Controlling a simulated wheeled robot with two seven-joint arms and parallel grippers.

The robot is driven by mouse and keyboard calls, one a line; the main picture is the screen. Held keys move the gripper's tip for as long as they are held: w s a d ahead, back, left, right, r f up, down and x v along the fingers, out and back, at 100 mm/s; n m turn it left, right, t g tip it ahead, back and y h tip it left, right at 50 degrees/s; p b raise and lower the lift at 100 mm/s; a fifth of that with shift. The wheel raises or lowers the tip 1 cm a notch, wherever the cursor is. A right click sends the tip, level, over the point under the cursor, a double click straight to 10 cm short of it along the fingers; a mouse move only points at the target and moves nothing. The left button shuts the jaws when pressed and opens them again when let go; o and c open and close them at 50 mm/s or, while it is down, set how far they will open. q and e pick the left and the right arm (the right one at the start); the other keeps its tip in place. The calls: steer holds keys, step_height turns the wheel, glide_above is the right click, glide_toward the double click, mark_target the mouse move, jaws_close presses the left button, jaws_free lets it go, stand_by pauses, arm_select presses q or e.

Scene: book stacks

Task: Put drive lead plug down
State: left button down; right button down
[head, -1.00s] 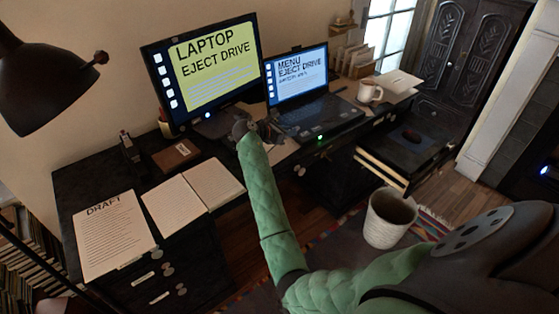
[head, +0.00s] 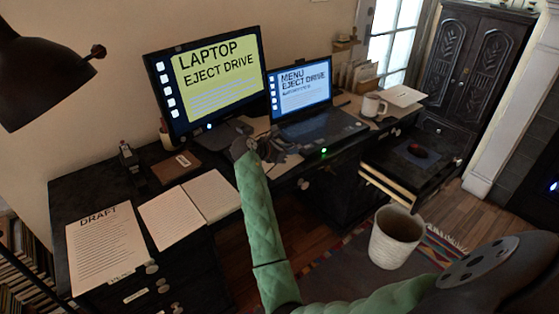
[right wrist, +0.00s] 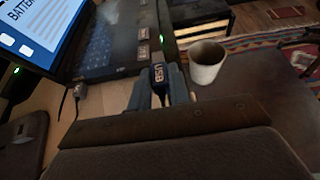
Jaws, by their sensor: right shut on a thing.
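My right gripper (head: 272,153) is over the desk, just in front of the laptop's left corner. In the right wrist view it is shut on the drive lead plug (right wrist: 158,74), a dark blue plug marked USB, held between its two fingers beside the laptop's edge. The laptop (head: 318,127) is open, with a menu reading "EJECT DRIVE" on its screen. A green light shows on its near edge. I cannot tell whether the plug touches the laptop or the desk. My left gripper is not in view.
A monitor (head: 210,80) stands left of the laptop. A second cable end (right wrist: 80,90) lies on the desk. An open notebook (head: 188,210), a draft sheet (head: 105,245) and a mug (head: 373,106) are on the desk. A white bin (head: 395,245) stands on the floor.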

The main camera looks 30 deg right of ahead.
mark_target(279, 167)
steer(key=w, duration=0.1)
steer(key=w+a+f, duration=0.2)
steer(key=shift+w+f, duration=0.15)
steer(key=shift+w, duration=0.05)
steer(key=shift+f, duration=0.5)
steer(key=shift+f+p, duration=0.45)
steer(key=shift+f, duration=1.15)
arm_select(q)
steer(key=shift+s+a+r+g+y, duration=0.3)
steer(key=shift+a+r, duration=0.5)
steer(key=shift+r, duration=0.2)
arm_select(e)
steer(key=shift+f, duration=0.1)
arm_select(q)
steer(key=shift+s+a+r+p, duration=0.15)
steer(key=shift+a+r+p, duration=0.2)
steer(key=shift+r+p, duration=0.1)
arm_select(e)
steer(key=shift+f, duration=0.3)
steer(key=shift+f, duration=0.15)
steer(key=c, duration=1.3)
jaws_free()
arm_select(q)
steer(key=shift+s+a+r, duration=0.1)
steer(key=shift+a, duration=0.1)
